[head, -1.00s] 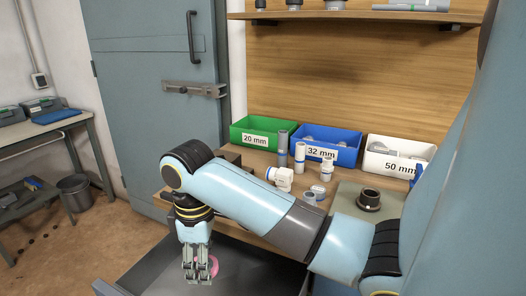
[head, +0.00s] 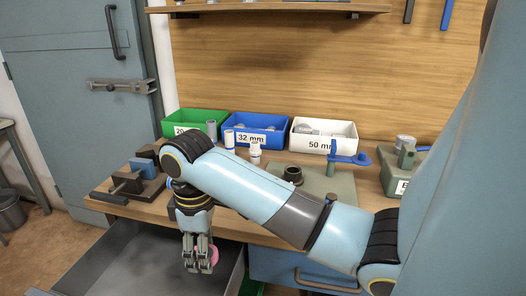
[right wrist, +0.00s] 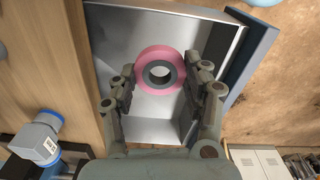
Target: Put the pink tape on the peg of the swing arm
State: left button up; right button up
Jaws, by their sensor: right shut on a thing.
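The pink tape (right wrist: 172,61), a roll with a dark grey core, sits between the fingertips of my right gripper in the right wrist view. In the head view my right gripper (head: 197,264) points down over the open drawer, shut on the tape, whose pink edge (head: 214,256) shows beside the fingers. A blue arm-like part with a small upright end (head: 349,157) stands at the right of the bench; it looks like the swing arm, but its peg is too small to make out surely. My left gripper is out of view.
The open grey drawer (head: 110,262) lies below my gripper. On the bench are a vise (head: 130,183), green, blue and white bins (head: 322,145), pipe fittings, and a dark ring (head: 293,174) on a grey-green plate. My right forearm crosses in front of the bench.

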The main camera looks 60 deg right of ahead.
aim_at(361, 159)
jog(key=j+z, duration=0.2)
jog(key=z, duration=1.4)
